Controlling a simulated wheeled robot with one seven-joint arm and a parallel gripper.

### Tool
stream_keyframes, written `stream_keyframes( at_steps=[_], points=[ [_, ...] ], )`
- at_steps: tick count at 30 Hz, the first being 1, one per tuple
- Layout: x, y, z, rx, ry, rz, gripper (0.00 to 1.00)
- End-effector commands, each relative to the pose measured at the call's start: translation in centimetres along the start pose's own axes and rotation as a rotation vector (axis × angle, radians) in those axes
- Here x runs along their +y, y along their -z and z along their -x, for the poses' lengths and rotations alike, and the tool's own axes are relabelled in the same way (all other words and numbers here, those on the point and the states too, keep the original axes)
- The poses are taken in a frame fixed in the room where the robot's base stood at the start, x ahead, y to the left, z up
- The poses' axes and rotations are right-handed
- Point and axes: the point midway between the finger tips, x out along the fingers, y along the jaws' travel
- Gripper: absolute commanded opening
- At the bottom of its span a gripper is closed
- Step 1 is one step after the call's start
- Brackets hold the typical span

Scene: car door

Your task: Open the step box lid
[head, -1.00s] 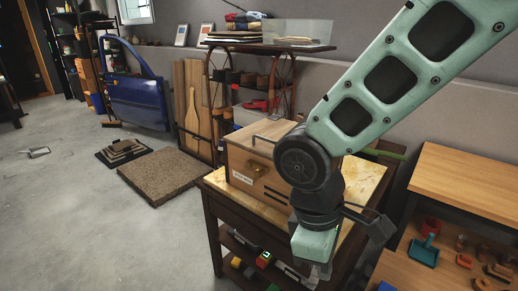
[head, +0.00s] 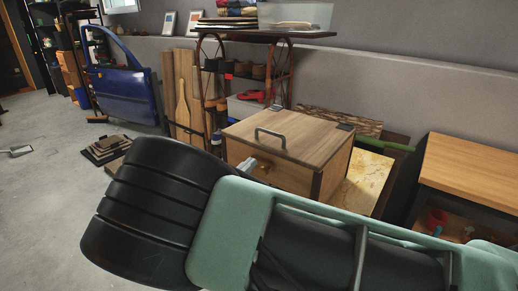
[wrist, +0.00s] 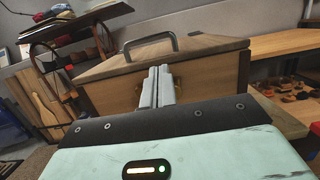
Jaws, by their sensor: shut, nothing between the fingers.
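The step box (head: 262,175) is a wooden box on a wooden table. Its lid (head: 288,131) looks closed, with a grey bar handle (head: 270,140) on top near the front edge and dark hinges at the back. In the wrist view the lid (wrist: 190,48) and its handle (wrist: 150,41) are straight ahead. My gripper (wrist: 157,72) is shut and empty, its fingertips in front of the box's front face and appearing just below the handle. Whether they touch the box I cannot tell.
A bare part of the table top (head: 366,178) shows right of the box. A rack (head: 262,36) with stacked items stands behind it. A workbench (head: 470,172) is at the right. A blue car door (head: 123,95) and wooden boards (head: 181,92) are at the left.

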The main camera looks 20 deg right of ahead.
Motion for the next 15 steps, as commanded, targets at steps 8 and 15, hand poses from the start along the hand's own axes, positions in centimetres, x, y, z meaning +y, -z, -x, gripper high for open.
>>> stream_keyframes(
  at_steps=[8,15],
  points=[
    [0.0,-0.2,-3.7,-0.006,0.001,0.003,0.00],
    [0.0,-0.1,-7.8,-0.003,0.001,0.002,0.00]
  ],
)
